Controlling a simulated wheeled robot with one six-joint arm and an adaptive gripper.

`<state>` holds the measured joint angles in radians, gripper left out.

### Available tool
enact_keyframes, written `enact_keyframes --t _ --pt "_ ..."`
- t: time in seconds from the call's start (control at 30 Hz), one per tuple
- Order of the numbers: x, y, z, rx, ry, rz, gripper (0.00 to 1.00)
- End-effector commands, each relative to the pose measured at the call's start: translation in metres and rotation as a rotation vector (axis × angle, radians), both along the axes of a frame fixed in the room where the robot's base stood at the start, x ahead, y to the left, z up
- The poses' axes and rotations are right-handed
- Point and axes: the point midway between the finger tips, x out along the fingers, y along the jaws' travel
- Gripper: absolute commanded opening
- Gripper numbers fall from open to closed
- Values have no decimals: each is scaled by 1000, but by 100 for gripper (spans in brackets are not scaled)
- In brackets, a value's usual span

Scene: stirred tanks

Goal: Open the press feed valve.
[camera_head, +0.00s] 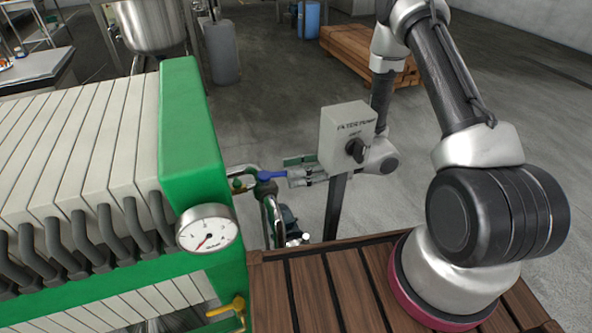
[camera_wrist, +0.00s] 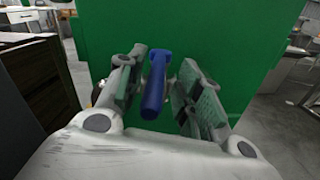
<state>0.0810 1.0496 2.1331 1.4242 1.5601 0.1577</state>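The valve with a blue lever handle (camera_head: 271,175) sits on the pipe to the right of the green press frame. In the wrist view the blue handle (camera_wrist: 154,88) points toward the camera and lies between my gripper's two fingers. My gripper (camera_head: 293,172) reaches in from the right, behind the control box. Its fingers (camera_wrist: 162,66) are apart, with a gap visible on each side of the handle, wider on the right. I cannot tell how far the fingers reach along the handle. The valve body is mostly hidden in the wrist view.
The green press frame (camera_head: 188,135) with its pale plates stands at left, bearing a dial gauge (camera_head: 207,228). A grey filter pump box (camera_head: 347,135) on a post stands close before my arm. A yellow valve handle (camera_head: 228,307) is low at the press. Wooden slats (camera_head: 310,292) lie in front.

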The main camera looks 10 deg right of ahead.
Motion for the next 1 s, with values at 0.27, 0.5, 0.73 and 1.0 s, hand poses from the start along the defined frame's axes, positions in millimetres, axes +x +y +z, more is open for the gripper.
enact_keyframes --t 0.27,0.5,0.73,1.0 --pt "1 -3 1 3 -2 -2 35" --pt "5 -44 1 3 -4 -8 35" --pt "8 -94 1 2 -3 -5 35" --pt "8 -120 1 2 -2 -1 35"
